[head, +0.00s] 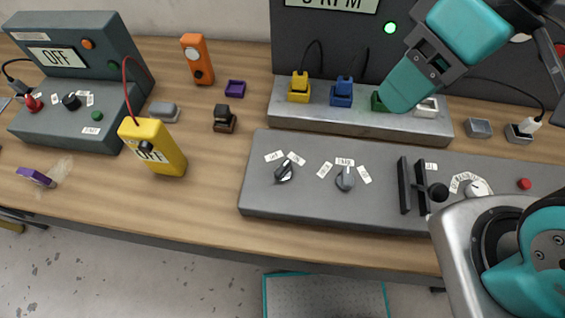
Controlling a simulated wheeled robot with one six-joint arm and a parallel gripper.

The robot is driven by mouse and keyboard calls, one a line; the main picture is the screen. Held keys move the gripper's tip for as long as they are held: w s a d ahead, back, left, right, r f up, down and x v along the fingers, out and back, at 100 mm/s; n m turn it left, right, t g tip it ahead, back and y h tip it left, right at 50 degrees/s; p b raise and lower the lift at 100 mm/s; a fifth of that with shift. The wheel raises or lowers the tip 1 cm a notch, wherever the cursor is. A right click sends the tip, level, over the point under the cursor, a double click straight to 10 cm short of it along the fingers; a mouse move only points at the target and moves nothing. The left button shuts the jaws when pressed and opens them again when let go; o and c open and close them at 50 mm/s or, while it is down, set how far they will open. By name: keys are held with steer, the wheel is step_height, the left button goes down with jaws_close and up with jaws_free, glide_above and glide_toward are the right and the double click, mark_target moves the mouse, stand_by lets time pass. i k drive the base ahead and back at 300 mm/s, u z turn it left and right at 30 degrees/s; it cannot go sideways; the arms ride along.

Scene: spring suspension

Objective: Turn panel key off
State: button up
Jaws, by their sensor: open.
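The grey sloped control panel (310,205) lies along the front of the bench. The panel key (285,172) appears to be the small dark knob near its left end, between two white labels that seem to read OFF and ON. Its dark handle seems to lean towards the right-hand label, but it is too small to be certain. My gripper (399,92) hangs at the upper right, teal, in front of the strip of coloured plugs. It is open, though its fingers overlap in this view. It is apart from the key, up and to the right of it.
A grey selector knob (345,179) sits right of the key, then a dark lever (437,191) between upright plates. A metal plug strip (330,122) stands behind the panel. A yellow meter (153,147) and an orange device (197,60) stand left. Bare wood lies left of the panel.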

mark_target(282, 172)
steer(key=k, duration=1.3)
steer(key=u, duration=0.65)
steer(key=i, duration=1.15)
steer(key=z, duration=0.45)
